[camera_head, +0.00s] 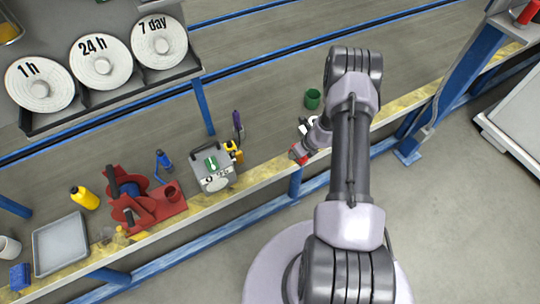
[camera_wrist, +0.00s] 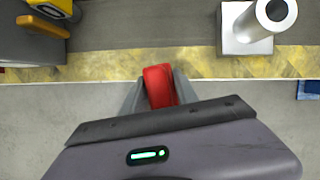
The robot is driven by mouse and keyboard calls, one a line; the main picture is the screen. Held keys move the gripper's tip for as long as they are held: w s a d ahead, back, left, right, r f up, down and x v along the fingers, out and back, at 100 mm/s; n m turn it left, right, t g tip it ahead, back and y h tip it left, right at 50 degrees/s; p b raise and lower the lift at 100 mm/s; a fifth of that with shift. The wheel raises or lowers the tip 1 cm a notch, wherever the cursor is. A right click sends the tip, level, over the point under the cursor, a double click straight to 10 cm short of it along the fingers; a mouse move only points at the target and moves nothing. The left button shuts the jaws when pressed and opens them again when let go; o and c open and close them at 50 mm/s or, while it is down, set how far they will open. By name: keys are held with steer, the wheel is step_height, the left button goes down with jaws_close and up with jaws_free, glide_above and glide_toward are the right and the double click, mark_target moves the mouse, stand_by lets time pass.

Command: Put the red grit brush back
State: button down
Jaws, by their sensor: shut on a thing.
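In the wrist view my gripper (camera_wrist: 159,90) is shut on a red block-like thing (camera_wrist: 158,84), which fits the red grit brush. It is held above the bench's yellow-worn front edge. Its bristles or grit face cannot be made out. In the head view a small patch of the red brush (camera_head: 301,158) shows at my gripper (camera_head: 302,154), at the bench's front edge right of the grey box. My wrist and arm hide part of that area.
The grey box (camera_head: 213,180) with a green mark, a yellow tool (camera_head: 234,151) and a red machine (camera_head: 150,205) stand left along the bench. A grey tray (camera_head: 61,245) lies farther left. A green cup (camera_head: 313,98) stands behind my wrist. A metal block (camera_wrist: 246,42) bears a cylinder.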

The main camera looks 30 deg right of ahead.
steer(key=s+d+f+m, duration=0.2)
steer(key=shift+s+h, duration=0.4)
steer(key=b, duration=0.1)
glide_above(267, 152)
steer(key=s, duration=0.2)
steer(key=shift+w+d+f, duration=0.1)
steer(key=shift+w+f, duration=0.05)
steer(key=shift+f, duration=0.5)
steer(key=shift+w+f+b, duration=0.1)
steer(key=shift+f+b, duration=1.25)
steer(key=shift+f, duration=0.65)
steer(key=c, duration=0.9)
jaws_free()
steer(key=shift+r, duration=0.1)
